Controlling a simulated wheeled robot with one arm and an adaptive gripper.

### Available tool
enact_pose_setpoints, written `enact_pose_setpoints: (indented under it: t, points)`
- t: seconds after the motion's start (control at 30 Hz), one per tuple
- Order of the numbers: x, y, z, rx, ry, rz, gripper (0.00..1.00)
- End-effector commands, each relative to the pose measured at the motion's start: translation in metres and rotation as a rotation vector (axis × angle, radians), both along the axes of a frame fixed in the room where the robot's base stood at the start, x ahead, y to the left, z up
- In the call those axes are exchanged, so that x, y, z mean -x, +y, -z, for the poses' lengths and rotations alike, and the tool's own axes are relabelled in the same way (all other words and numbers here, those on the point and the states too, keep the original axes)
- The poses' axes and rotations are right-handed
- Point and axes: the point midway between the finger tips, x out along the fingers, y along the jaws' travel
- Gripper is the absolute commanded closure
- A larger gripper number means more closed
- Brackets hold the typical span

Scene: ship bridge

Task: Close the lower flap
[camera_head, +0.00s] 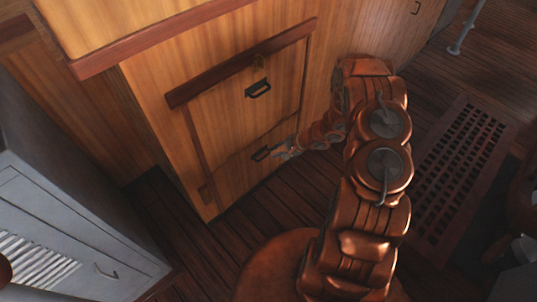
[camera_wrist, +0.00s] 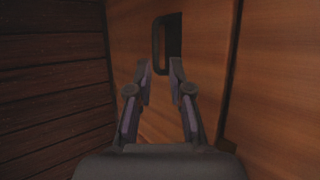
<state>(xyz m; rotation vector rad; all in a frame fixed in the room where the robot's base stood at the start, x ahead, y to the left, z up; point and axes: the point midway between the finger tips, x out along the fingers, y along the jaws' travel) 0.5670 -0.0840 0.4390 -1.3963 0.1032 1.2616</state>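A dark handle (camera_wrist: 158,45) shows just beyond the fingertips on a wooden panel (camera_wrist: 205,55). Contact with it cannot be made out.
A grey locker (camera_head: 70,235) with a louvred door stands at the lower left. Dark plank floor (camera_head: 175,225) lies between it and the cabinet. A floor grating (camera_head: 450,175) lies right of my arm, and a metal post (camera_head: 464,30) stands at the upper right.

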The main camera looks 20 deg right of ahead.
Motion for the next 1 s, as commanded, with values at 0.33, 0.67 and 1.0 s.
enact_pose_setpoints:
  t: [0.33, 0.67, 1.0]
  points:
    - [0.015, -0.022, -0.026, 0.003, -0.001, 0.0, 0.8]
    - [0.017, -0.024, -0.028, 0.002, 0.001, -0.001, 0.8]
    - [0.016, -0.024, -0.029, 0.006, -0.001, -0.001, 0.8]
